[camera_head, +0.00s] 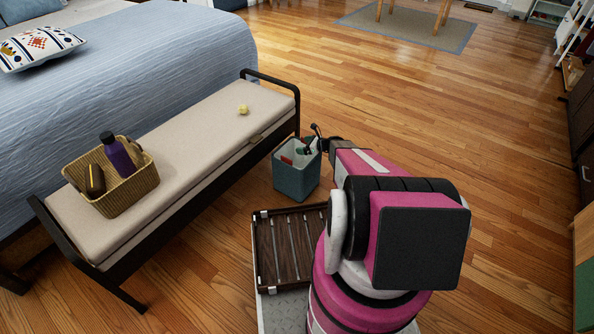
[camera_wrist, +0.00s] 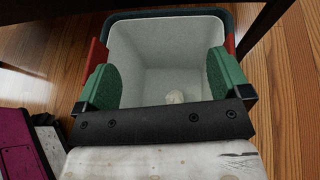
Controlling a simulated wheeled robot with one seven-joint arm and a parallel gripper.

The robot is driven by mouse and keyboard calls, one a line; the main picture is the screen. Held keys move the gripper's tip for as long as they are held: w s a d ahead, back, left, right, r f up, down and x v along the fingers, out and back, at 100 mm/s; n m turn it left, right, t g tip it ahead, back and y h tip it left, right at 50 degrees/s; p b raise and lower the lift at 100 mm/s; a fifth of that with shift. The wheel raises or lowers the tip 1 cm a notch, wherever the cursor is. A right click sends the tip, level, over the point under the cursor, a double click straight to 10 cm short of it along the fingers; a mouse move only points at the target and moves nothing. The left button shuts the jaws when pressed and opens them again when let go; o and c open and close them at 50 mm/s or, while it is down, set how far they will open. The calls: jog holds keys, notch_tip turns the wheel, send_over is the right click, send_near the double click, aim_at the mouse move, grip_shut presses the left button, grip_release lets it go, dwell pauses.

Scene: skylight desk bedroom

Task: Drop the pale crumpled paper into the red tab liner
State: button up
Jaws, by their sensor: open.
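The bin with the pale liner and red tabs stands on the floor beside the bench; in the head view it is a blue-grey bin (camera_head: 296,182). In the wrist view I look down into its pale liner (camera_wrist: 125,45), with red tabs (camera_wrist: 97,52) showing at both sides. A small pale crumpled paper (camera_wrist: 175,97) lies at the bottom inside the liner. My gripper (camera_wrist: 160,78) is open and empty over the bin, its green finger pads wide apart. In the head view my gripper (camera_head: 314,143) is at the bin's top, partly hidden by my arm.
A yellowish crumpled piece (camera_head: 243,109) lies on the cushioned bench (camera_head: 195,122). A wicker basket (camera_head: 130,198) with a purple bottle (camera_head: 117,155) and a dark bottle (camera_head: 95,181) stands there too. The wooden floor (camera_head: 420,105) beyond the bin is clear.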

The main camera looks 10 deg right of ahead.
jog(key=v, duration=0.9)
jog(key=shift+s+d, duration=0.25)
jog(key=shift+d, duration=0.05)
